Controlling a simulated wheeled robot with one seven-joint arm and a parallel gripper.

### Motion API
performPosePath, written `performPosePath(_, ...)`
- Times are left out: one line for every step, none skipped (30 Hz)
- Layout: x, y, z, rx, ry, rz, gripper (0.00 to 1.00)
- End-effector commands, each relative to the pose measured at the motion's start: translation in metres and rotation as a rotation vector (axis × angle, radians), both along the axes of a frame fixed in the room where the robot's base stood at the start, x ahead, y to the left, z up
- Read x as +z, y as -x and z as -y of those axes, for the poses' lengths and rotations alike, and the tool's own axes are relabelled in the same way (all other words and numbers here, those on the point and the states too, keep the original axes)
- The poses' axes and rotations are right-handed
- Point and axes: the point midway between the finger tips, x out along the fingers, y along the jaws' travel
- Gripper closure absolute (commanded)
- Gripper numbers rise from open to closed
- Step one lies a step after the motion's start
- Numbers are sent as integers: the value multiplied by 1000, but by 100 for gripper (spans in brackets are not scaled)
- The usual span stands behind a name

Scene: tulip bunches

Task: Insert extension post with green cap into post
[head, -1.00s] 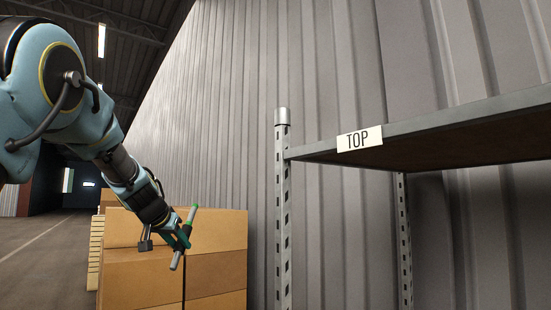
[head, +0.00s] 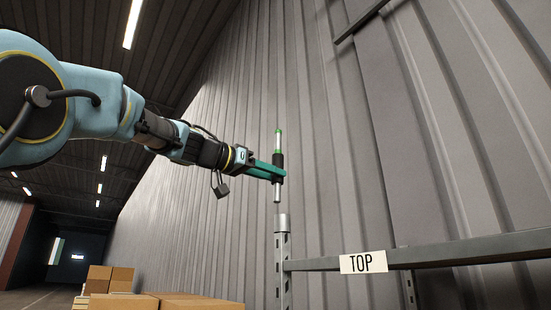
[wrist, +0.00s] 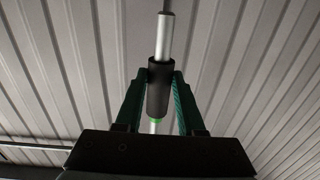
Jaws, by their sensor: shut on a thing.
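The extension post (head: 278,193) is a slim silver rod with a dark sleeve around its middle and a green cap (head: 279,140) near its upper end. My gripper (head: 280,175) is shut on the dark sleeve and holds the post nearly upright. The shelf's front post (head: 283,265) stands below it, with a silver collar (head: 282,223) at its top. The extension post's lower end is a little above the collar, slightly left of its middle, and apart from it. In the wrist view, the post (wrist: 164,38) and its sleeve show between the green fingers; the collar is not seen there.
The shelf beam (head: 450,252) with a TOP label (head: 363,262) runs right from the post. Cardboard boxes (head: 175,299) are stacked at the lower left. A corrugated wall (head: 330,140) stands behind. The space above the collar is free.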

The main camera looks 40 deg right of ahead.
Motion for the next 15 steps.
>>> performPosePath(12,9,-1,-14,11,1,100)
performPosePath(16,13,-2,-22,16,1,100)
performPosePath(20,17,-3,-30,20,1,100)
performPosePath(23,19,-3,-34,22,0,100)
performPosePath(24,21,-3,-38,24,-1,100)
performPosePath(26,22,-4,-40,25,-1,100)
performPosePath(26,23,-4,-41,26,-2,100)
performPosePath(27,23,-4,-42,26,-2,100)
performPosePath(27,23,-4,-42,26,-2,100)
performPosePath(27,23,-4,-42,26,-2,100)
performPosePath(26,23,-4,-42,26,-2,100)
performPosePath(26,23,-4,-41,26,-2,100)
performPosePath(26,23,-4,-41,26,-2,100)
performPosePath(26,23,-4,-41,26,-2,100)
performPosePath(26,23,-4,-41,26,-2,100)
